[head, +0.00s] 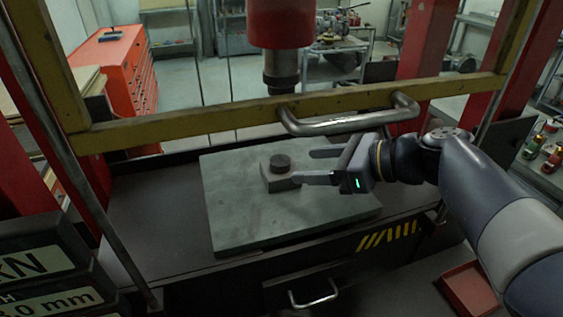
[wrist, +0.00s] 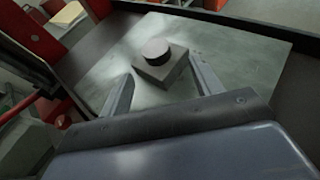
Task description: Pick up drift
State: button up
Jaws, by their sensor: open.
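A short dark round piece (head: 280,161), which looks like the drift, stands on a small grey block (head: 279,183). The block sits on the flat grey plate (head: 235,215) of the press. In the wrist view the round piece (wrist: 156,49) and block (wrist: 162,73) lie ahead, between the lines of the two fingers. My gripper (head: 304,166) is open and empty. It comes from the right, its fingertips close to the right side of the block. I cannot tell whether they touch it or how high they are.
A yellow crossbar (head: 200,122) with a metal handle (head: 345,125) spans in front of the work area, above the plate. The red press ram (head: 281,75) hangs behind it. Red uprights stand at both sides. The plate around the block is clear. A red tray (head: 470,290) lies low right.

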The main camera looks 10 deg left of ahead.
aim_at(285, 161)
jog(key=a, duration=0.3)
jog(key=a+p, duration=0.1)
jog(key=shift+w+a+f, duration=0.5)
jog(key=shift+a+f, duration=0.05)
jog(key=shift+a, duration=0.2)
jog(key=shift+c, duration=0.4)
grip_shut()
jog(key=shift+r, duration=0.2)
jog(key=shift+r+p, duration=0.8)
jog(key=shift+p, duration=0.25)
jog(key=shift+f+b, duration=0.45)
jog(key=shift+b, duration=0.3)
jog(key=y+b, duration=0.1)
jog(key=b, duration=0.2)
jog(key=shift+s+d+t, duration=0.2)
jog(key=shift+t, duration=0.2)
